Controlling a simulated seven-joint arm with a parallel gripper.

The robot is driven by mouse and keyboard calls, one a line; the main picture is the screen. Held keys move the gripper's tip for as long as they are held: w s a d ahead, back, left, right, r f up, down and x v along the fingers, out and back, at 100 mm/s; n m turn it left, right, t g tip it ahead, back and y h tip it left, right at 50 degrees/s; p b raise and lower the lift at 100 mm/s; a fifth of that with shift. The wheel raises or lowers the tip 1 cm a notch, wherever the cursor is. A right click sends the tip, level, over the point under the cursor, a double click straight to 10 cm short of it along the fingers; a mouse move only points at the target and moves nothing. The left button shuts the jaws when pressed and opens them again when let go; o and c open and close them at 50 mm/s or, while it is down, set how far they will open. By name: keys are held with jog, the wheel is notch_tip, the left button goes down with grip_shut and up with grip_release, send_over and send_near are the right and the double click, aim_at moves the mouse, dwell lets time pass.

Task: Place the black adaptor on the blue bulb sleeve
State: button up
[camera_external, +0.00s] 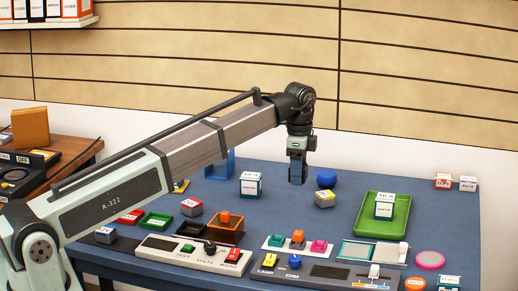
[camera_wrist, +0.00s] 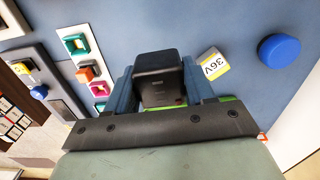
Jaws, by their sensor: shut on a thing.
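My gripper (camera_external: 297,172) is in the air over the blue table. In the wrist view my gripper (camera_wrist: 160,82) is shut on the black adaptor (camera_wrist: 159,72), a dark block between the two bluish fingers. A round blue thing (camera_external: 326,178) lies right of my gripper; it also shows at the upper right of the wrist view (camera_wrist: 279,50). A blue open-topped piece (camera_external: 220,165) stands at the back left, partly behind my arm. I cannot tell for sure which blue thing is the bulb sleeve. Nothing touches the held adaptor from below.
A white labelled box (camera_external: 250,186) stands left of my gripper. A small block marked 36V (camera_external: 325,200) sits to the right. A green tray (camera_external: 372,228) holds another labelled box (camera_external: 384,207). Panels with coloured parts (camera_external: 190,254) line the front.

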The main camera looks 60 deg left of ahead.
jog(key=s+a+r, duration=0.2)
jog(key=a, duration=1)
jog(key=s+a+r, duration=0.2)
jog(key=a+r, duration=0.1)
jog(key=a, duration=0.9)
jog(key=s+a+r, duration=0.2)
jog(key=a, duration=1.1)
jog(key=shift+m, duration=0.3)
jog(key=shift+d+f, duration=0.15)
jog(key=shift+f, duration=4.75)
jog(key=shift+f, duration=0.1)
jog(key=o, duration=1.1)
jog(key=shift+c, duration=0.2)
notch_tip(320, 180, up, 12)
